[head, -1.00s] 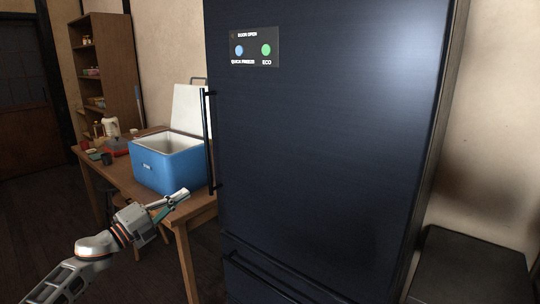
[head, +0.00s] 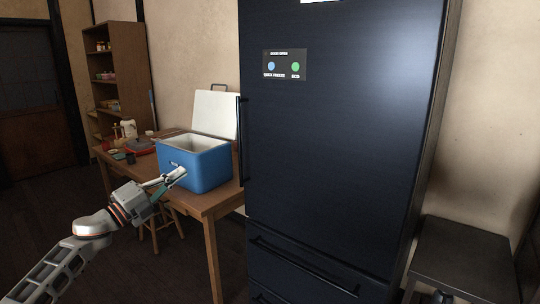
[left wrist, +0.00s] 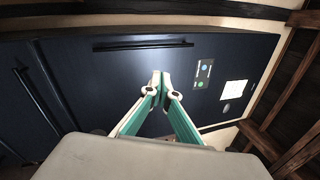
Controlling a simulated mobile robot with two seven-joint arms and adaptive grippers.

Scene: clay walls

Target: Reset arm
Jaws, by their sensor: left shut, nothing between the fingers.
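My left gripper (head: 178,174) is shut and empty. In the head view it shows in front of the blue cooler (head: 208,168), at the left of the dark fridge (head: 340,150). In the left wrist view its two fingers (left wrist: 160,78) meet at the tips, with the fridge (left wrist: 120,75) behind them. My left arm reaches in from the lower left of the head view. My right gripper cannot be made out; only a small dark part shows at the bottom right edge.
The cooler stands open on a wooden table (head: 212,204) with a red item and cups. A stool (head: 148,216) is under the table. A shelf (head: 125,72) stands behind. A dark side table (head: 462,255) is right of the fridge. Floor at the left is clear.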

